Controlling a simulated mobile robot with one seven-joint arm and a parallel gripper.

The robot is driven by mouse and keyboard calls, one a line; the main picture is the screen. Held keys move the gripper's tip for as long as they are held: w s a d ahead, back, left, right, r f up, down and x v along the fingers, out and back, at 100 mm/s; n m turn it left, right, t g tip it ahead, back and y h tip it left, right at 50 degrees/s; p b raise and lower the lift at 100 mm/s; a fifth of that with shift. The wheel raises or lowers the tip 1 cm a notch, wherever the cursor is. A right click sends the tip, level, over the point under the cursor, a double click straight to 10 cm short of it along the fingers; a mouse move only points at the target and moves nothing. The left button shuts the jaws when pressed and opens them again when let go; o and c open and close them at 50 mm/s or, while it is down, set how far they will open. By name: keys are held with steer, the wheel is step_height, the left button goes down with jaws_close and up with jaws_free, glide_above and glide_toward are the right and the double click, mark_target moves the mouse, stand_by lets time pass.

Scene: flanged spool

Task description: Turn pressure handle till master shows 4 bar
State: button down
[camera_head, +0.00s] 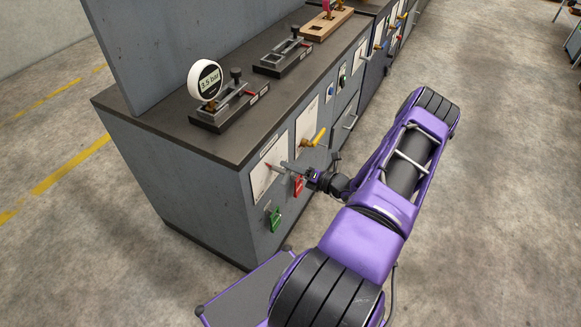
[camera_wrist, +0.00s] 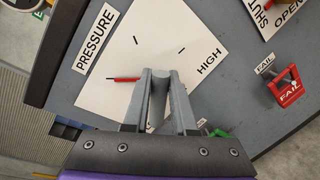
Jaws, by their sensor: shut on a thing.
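The round white master gauge (camera_head: 206,80) stands on a black base on the cabinet top and reads 3.5 bar. The white PRESSURE plate (camera_head: 259,182) is on the cabinet front; in the wrist view the plate (camera_wrist: 112,55) carries the words PRESSURE and HIGH and short black marks. A red pointer (camera_wrist: 124,79) sticks out left of my fingers. My gripper (camera_wrist: 160,76) is shut on the grey pressure handle (camera_wrist: 159,92), which shows between the fingers and is partly hidden by them. In the head view my gripper (camera_head: 290,168) reaches the plate from the right.
A red FAIL tag (camera_wrist: 289,91) hangs close to the right of my gripper, and a green tag (camera_head: 275,219) hangs lower down. A yellow handle (camera_head: 314,139) sits on the neighbouring plate. Other fixtures stand along the cabinet top (camera_head: 185,140). The floor to the right is open.

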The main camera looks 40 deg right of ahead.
steer(key=c, duration=0.7)
jaws_free()
steer(key=v, duration=1.7)
steer(key=shift+s, duration=0.2)
